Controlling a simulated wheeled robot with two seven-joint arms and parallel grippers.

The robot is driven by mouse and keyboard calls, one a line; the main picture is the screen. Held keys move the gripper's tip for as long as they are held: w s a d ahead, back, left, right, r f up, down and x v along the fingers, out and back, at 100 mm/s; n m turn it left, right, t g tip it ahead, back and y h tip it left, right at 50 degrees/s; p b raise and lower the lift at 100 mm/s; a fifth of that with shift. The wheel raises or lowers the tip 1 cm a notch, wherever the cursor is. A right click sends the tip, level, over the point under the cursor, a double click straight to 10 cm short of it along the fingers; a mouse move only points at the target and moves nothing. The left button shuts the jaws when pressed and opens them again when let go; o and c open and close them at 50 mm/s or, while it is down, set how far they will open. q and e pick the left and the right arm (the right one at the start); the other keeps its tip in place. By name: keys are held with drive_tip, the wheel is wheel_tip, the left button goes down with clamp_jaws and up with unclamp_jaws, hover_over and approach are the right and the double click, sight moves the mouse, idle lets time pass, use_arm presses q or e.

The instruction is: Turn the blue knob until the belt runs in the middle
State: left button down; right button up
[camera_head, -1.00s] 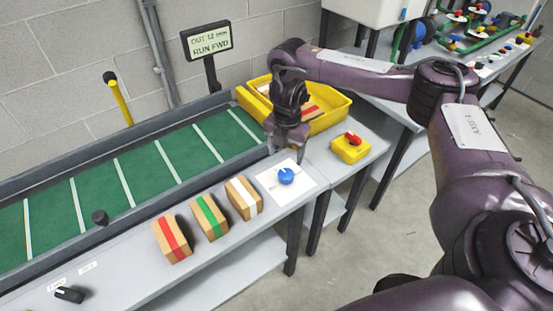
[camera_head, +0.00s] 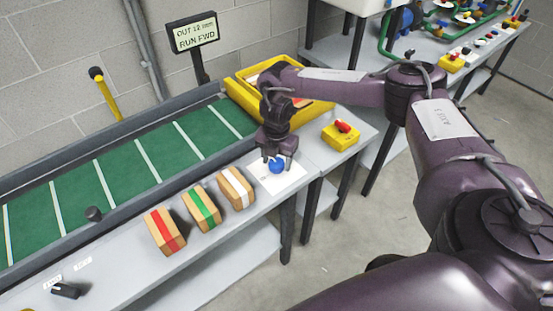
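The blue knob (camera_head: 276,166) sits on a white plate (camera_head: 292,180) at the right end of the grey bench. My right gripper (camera_head: 277,159) points down at the knob, with its fingers just above or around its top; I cannot tell whether they touch it. The fingertips look apart. The green belt (camera_head: 120,172) with white cross lines runs along the conveyor behind the bench. My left gripper is not in view.
Boxes with red (camera_head: 165,231), green (camera_head: 202,208) and white (camera_head: 236,188) stripes stand left of the knob. A yellow bin (camera_head: 322,108) is behind my gripper. A yellow box with a red switch (camera_head: 341,135) is to the right. A black knob (camera_head: 66,290) sits at the front left.

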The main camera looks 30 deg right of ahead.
drive_tip(key=c, duration=0.7)
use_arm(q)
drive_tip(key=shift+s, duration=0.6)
use_arm(e)
drive_tip(key=shift+n, duration=0.3)
drive_tip(key=n, duration=0.3)
drive_tip(key=shift+n, duration=0.3)
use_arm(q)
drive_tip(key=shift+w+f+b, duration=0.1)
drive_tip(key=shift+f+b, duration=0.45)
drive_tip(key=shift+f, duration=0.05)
use_arm(e)
drive_tip(key=shift+n, duration=1.8)
drive_tip(key=o, duration=1)
